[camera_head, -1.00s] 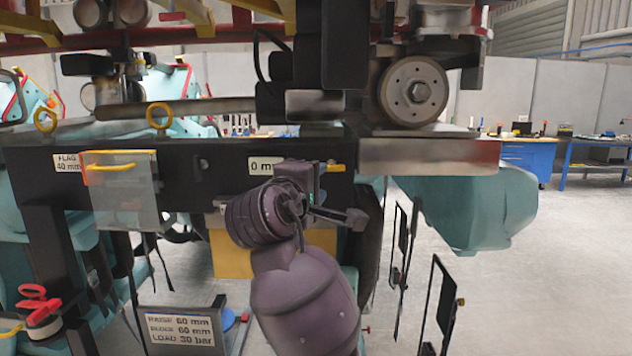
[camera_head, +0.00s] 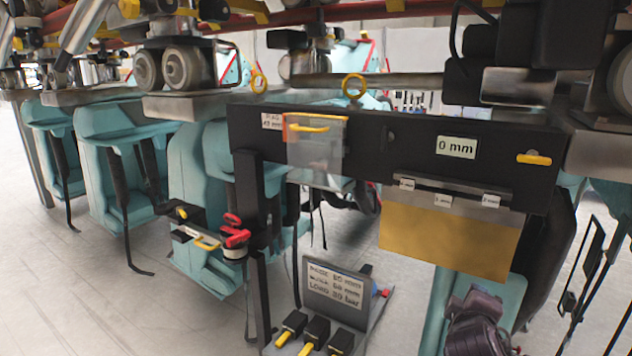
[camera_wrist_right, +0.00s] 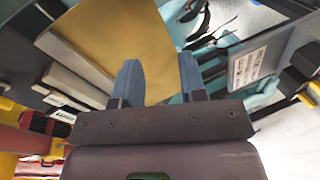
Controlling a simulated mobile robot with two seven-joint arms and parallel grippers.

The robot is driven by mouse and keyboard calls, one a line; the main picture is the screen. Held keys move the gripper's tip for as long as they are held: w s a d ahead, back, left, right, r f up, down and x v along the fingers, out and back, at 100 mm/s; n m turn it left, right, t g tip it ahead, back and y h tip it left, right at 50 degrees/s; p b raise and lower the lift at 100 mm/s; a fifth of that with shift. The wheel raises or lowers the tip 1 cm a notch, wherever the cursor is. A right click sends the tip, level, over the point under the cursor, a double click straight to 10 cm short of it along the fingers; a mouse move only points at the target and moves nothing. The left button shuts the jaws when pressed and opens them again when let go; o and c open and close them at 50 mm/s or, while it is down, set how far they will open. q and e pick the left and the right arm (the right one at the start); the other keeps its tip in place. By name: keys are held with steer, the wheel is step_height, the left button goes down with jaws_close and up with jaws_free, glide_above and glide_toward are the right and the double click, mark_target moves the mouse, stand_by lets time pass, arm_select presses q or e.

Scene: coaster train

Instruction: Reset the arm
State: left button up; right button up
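My right arm (camera_head: 478,325) shows only as a dark purple piece at the bottom right of the head view, below the yellow panel. Its gripper is hidden or out of frame there. In the right wrist view, the right gripper (camera_wrist_right: 160,80) has two blue-grey fingers standing well apart. Nothing is held between them. Behind them are a yellow panel (camera_wrist_right: 115,35) and a printed white label (camera_wrist_right: 247,68). My left arm and gripper are not in view.
A black beam (camera_head: 375,145) with a "0 mm" label (camera_head: 456,147) spans the middle right. The yellow panel (camera_head: 450,237) hangs below it. A sign (camera_head: 336,290) stands behind black blocks with yellow tips (camera_head: 315,332). Teal seats (camera_head: 120,175) stand left. Open floor lies lower left.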

steer(key=s+f+m+g+y, duration=0.15)
steer(key=s+f, duration=0.25)
steer(key=f, duration=0.4)
steer(key=s+f+m+y, duration=0.1)
steer(key=s+f+y, duration=0.2)
steer(key=s+f, duration=0.35)
steer(key=s+a+f+m+y, duration=0.1)
steer(key=s+f+m, duration=0.5)
steer(key=s+f, duration=0.7)
steer(key=shift+s+a+y, duration=0.4)
steer(key=shift+s+y, duration=0.1)
steer(key=shift+y, duration=0.15)
steer(key=shift+g, duration=0.25)
